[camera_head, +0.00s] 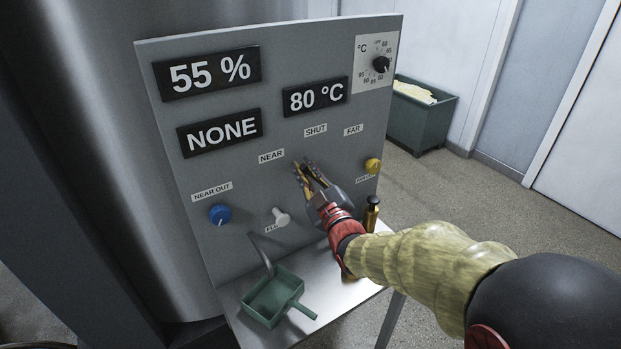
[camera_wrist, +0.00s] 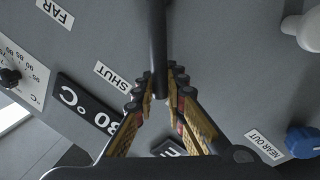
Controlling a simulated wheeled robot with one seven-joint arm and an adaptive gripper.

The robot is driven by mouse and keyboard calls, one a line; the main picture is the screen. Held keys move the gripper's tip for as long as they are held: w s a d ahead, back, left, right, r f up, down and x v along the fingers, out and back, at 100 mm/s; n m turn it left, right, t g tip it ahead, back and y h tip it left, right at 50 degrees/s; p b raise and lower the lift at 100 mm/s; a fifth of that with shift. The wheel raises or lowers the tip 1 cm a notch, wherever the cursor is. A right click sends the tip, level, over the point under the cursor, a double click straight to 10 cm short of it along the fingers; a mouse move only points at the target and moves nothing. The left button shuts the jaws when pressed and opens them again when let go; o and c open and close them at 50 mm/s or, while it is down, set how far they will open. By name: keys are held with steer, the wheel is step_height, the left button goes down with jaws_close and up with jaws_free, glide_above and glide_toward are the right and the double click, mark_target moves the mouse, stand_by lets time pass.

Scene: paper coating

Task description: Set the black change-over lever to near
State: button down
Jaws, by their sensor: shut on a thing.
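The black change-over lever (camera_wrist: 158,45) comes down from the top of the wrist view as a dark rod, its end between my fingers. My gripper (camera_wrist: 160,85) is shut on it; in the head view my gripper (camera_head: 305,172) is at the panel, below the SHUT label (camera_head: 316,130) and right of the NEAR label (camera_head: 271,156). The FAR label (camera_head: 353,130) is further right. My fingers hide most of the lever in the head view, so its exact angle is hard to tell there. The display (camera_head: 219,133) reads NONE.
A blue knob (camera_head: 220,214) and a white knob (camera_head: 281,217) sit lower left on the panel, a yellow knob (camera_head: 373,166) to the right. A green scoop-like tray (camera_head: 268,301) stands on the shelf below. A brass-coloured fitting (camera_head: 371,214) is close beside my wrist.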

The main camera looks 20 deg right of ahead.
steer(key=shift+s+a+f+n+b, duration=0.1)
steer(key=shift+a+f+n+b, duration=0.3)
steer(key=shift+n+b, duration=0.4)
steer(key=shift+f, duration=0.1)
steer(key=c, duration=1.8)
jaws_free()
steer(key=shift+s, duration=0.1)
steer(key=s, duration=0.4)
steer(key=s+d+f, duration=0.1)
steer(key=s, duration=0.6)
steer(key=shift+s+d+f, duration=0.25)
steer(key=shift+s+d, duration=0.05)
steer(key=shift+d, duration=0.05)
